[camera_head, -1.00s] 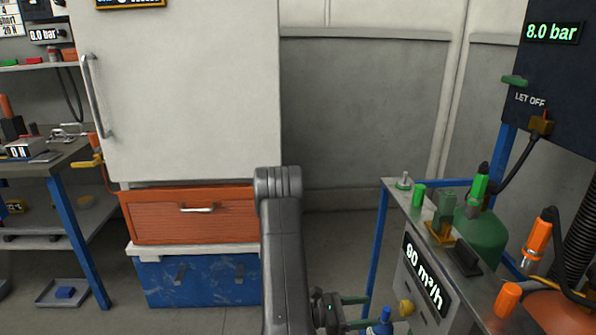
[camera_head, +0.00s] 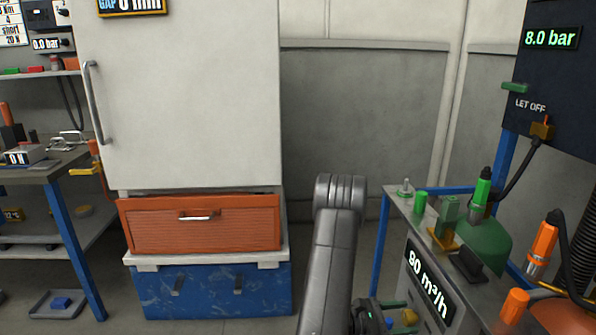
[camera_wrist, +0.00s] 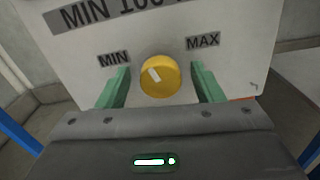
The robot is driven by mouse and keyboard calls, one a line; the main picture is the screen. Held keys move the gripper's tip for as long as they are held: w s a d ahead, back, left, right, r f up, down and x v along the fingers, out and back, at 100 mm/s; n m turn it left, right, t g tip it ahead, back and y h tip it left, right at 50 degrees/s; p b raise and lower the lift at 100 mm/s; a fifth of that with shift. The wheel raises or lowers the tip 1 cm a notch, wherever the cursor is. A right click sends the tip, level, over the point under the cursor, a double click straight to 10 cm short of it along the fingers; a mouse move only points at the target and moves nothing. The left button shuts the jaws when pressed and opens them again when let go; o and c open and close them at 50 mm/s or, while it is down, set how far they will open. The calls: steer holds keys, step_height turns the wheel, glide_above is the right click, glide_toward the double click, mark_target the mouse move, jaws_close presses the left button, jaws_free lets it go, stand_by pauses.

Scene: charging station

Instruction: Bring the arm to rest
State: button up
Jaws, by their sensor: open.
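My arm (camera_head: 337,240) rises at the lower middle of the head view, its grey link upright and leaning slightly right. My gripper (camera_head: 402,318) shows at the bottom edge, beside the front of the bench panel, its green fingers partly cut off. In the wrist view my gripper (camera_wrist: 160,88) is open, with one green finger on each side of a yellow knob (camera_wrist: 160,76). The knob is mounted on a white panel (camera_wrist: 225,60) between MIN and MAX labels. The fingers appear apart from the knob. Nothing is held.
A bench (camera_head: 398,196) with a "90 m³/h" display (camera_head: 430,283), green and orange fittings stands at right. A dark panel (camera_head: 560,80) reads 8.0 bar. A white cabinet (camera_head: 185,100), orange drawer (camera_head: 160,230) and blue chest (camera_head: 212,292) stand at left. Floor shows between chest and bench.

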steer(key=shift+f+m, duration=0.1)
steer(key=shift+m, duration=0.4)
steer(key=s+a+p, duration=0.1)
steer(key=a, duration=1.1)
steer(key=shift+a+p, duration=0.35)
steer(key=shift+s, duration=0.1)
